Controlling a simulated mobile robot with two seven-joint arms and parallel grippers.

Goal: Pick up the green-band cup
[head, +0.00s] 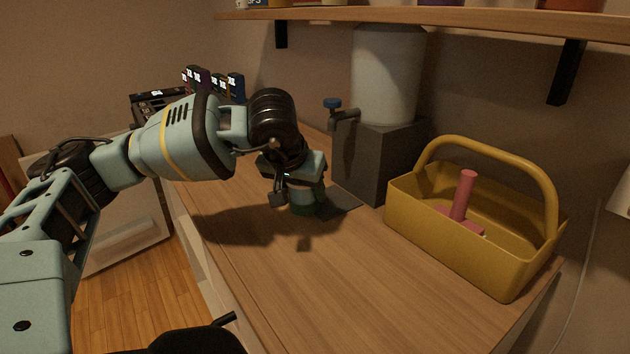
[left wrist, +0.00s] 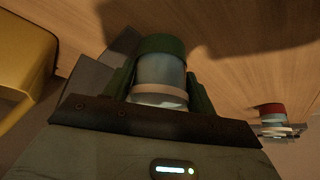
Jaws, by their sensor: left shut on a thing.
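The green-band cup (left wrist: 160,70) is a pale cup with a dark green band, seen between the fingers in the left wrist view. My left gripper (left wrist: 158,88) is shut on it, one finger on each side. In the head view, the green band of the cup (head: 304,209) shows just under my left gripper (head: 300,192). The gripper hides most of the cup there. I cannot tell whether the cup touches the counter or hangs slightly above it. My right gripper is not in view.
A grey stand with a white tank (head: 386,75) and tap (head: 342,115) is just behind the gripper. A yellow caddy (head: 430,237) holding a pink object (head: 464,195) stands at right. A shelf (head: 450,18) hangs above. The front counter (head: 340,290) is clear.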

